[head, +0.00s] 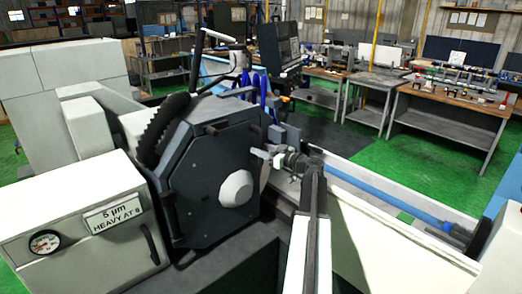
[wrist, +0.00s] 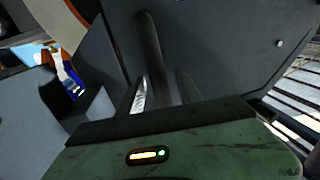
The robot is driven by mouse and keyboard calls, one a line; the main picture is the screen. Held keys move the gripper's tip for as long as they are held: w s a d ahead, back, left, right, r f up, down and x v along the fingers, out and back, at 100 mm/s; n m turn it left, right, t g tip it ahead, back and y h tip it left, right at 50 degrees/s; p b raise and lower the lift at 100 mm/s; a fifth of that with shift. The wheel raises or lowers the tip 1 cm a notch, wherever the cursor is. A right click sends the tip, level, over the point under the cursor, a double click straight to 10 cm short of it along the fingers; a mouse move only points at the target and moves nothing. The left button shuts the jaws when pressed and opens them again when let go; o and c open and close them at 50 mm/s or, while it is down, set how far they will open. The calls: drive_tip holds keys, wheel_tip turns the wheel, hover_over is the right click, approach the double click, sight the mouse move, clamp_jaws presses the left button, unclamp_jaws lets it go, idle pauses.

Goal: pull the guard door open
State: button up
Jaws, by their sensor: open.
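The guard door (head: 205,160) is a dark, many-sided plate with a pale round hub, on the grinder's wheel housing in the head view. It looks closed against the housing. In the wrist view the dark grey door panel (wrist: 225,45) fills the upper right. A dark upright bar, apparently its handle (wrist: 149,45), stands out from the panel. My gripper (head: 262,153) is at the door's right edge in the head view. In the wrist view my gripper (wrist: 160,95) is open, with one finger on each side of the bar. Whether the fingers touch the bar cannot be told.
A white box with a gauge (head: 75,225) stands left of the door. A ribbed black hose (head: 163,130) runs along the housing's left. A long blue bar (head: 385,200) lies along the machine to the right. Benches (head: 450,105) stand behind on a green floor.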

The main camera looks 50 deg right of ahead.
clamp_jaws()
idle(1.4)
